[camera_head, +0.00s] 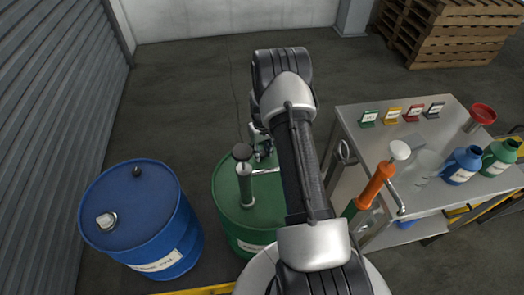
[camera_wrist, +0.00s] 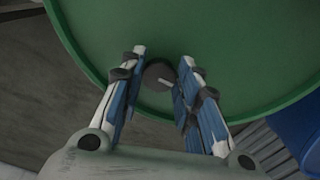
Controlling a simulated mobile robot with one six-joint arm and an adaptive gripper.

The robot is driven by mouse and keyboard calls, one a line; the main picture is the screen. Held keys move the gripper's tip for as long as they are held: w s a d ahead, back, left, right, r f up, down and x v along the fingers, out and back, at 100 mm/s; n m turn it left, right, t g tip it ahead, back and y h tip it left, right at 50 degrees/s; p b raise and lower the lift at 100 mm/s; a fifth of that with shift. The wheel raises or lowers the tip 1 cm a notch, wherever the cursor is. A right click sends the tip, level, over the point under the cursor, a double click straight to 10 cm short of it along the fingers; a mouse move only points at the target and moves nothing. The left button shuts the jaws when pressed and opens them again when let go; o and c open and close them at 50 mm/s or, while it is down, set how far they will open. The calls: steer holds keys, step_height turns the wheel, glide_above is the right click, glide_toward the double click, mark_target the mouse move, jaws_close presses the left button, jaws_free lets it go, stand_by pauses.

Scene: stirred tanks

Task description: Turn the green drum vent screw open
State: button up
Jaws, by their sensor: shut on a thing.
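The green drum (camera_head: 229,195) stands upright in the middle of the head view, partly covered by my arm. Its lid fills the top of the wrist view (camera_wrist: 230,45). The vent screw (camera_wrist: 158,76) is a dark round knob with a small pale mark, near the lid's edge. My gripper (camera_wrist: 160,82) points down at the lid, with its fingers on either side of the vent screw and shut on it. In the head view my gripper (camera_head: 262,145) is mostly hidden behind my arm, and the green drum's screw cannot be made out.
A hand pump (camera_head: 244,180) stands on the green drum, close to my gripper. A blue drum (camera_head: 150,230) with its own black screw (camera_head: 137,171) is at left. A metal table (camera_head: 385,150) with bottles and signs is at right.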

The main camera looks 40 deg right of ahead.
mark_target(262, 153)
steer(key=o, duration=1.1)
steer(key=shift+r, duration=0.1)
step_height(262, 153, up, 12)
steer(key=shift+f, duration=0.1)
